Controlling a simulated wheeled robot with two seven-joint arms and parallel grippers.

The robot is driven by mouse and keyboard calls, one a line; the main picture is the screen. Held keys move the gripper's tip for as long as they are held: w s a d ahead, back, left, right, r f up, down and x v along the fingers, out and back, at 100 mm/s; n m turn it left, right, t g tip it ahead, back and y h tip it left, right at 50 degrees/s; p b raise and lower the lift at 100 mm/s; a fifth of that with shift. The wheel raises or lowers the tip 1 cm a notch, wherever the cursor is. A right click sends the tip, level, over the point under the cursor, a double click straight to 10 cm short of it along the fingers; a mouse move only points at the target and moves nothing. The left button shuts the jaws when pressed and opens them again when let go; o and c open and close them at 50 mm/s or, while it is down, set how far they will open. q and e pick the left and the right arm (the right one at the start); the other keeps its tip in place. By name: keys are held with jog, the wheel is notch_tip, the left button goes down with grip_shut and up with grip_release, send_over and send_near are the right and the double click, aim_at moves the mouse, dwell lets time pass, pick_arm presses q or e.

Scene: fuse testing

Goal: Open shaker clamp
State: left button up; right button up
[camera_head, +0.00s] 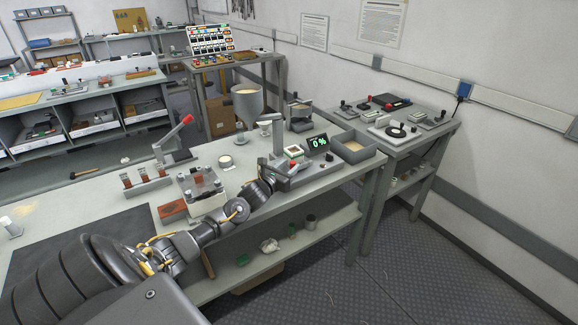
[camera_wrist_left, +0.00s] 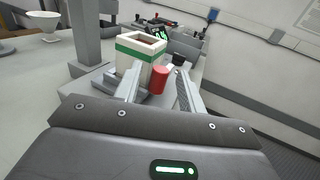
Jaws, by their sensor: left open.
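The shaker (camera_head: 300,172) is a grey machine on the near bench with an upright post and a dark display reading 0%. A white box with a green band (camera_wrist_left: 140,46) sits on it and also shows in the head view (camera_head: 293,152). A red cylindrical knob (camera_wrist_left: 158,80), possibly the clamp handle, stands in front of the box. My left gripper (camera_wrist_left: 158,88) is open, with one finger on each side of the red knob; contact cannot be told. In the head view the left gripper (camera_head: 266,179) is at the shaker's near left side. My right gripper is not in view.
A grey tray of pale sand (camera_head: 353,147) stands right of the display (camera_head: 318,142). A hopper (camera_head: 247,104) rises behind the shaker. A press-like fixture (camera_head: 201,187), a red-handled lever (camera_head: 175,138) and several reddish vials (camera_head: 145,176) stand left along the bench.

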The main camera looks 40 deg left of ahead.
pick_arm(q)
jog(key=shift+w, duration=0.15)
jog(key=shift+c, duration=0.2)
grip_shut()
